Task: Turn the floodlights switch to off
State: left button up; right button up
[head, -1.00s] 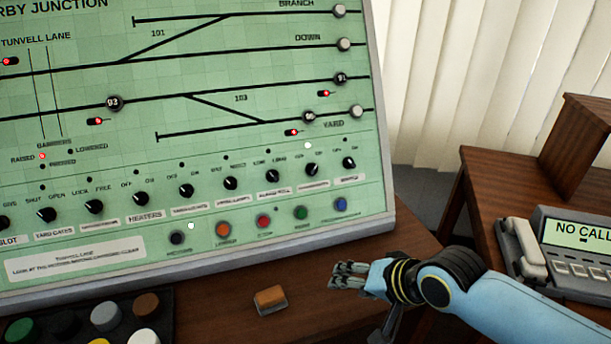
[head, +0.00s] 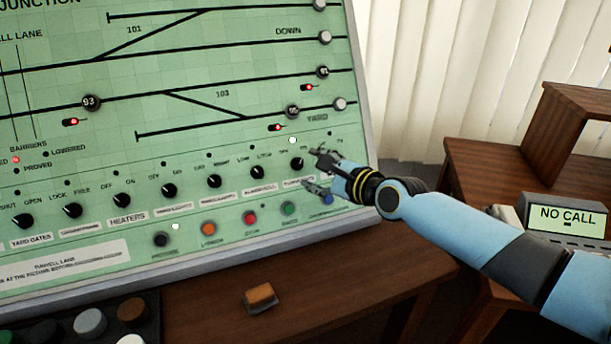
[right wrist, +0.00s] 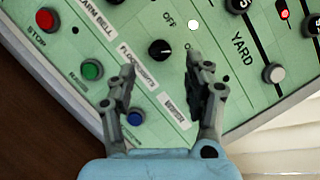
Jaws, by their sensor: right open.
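The floodlights switch is a small black rotary knob (head: 297,164) low on the green panel, towards its right end. In the right wrist view the knob (right wrist: 160,48) sits above a label reading floodlights (right wrist: 137,63), with OFF printed at its upper side. Its pointer appears turned towards the ON side. A white lamp (head: 292,140) above it is lit. My right gripper (head: 313,168) is open and empty, just right of the knob in the head view. In the right wrist view its fingers (right wrist: 162,72) point at the knob from below, one to each side. My left gripper is not in view.
A row of similar knobs, including the heaters knob (head: 123,200), runs left along the panel (head: 230,130). Coloured push buttons, such as a green one (head: 289,209), sit below. An orange-topped block (head: 261,298) lies on the desk. A phone unit (head: 565,217) stands at right.

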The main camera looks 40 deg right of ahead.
aim_at(302, 165)
jog(key=shift+b+x, duration=0.65)
jog(key=shift+x, duration=1.3)
grip_shut()
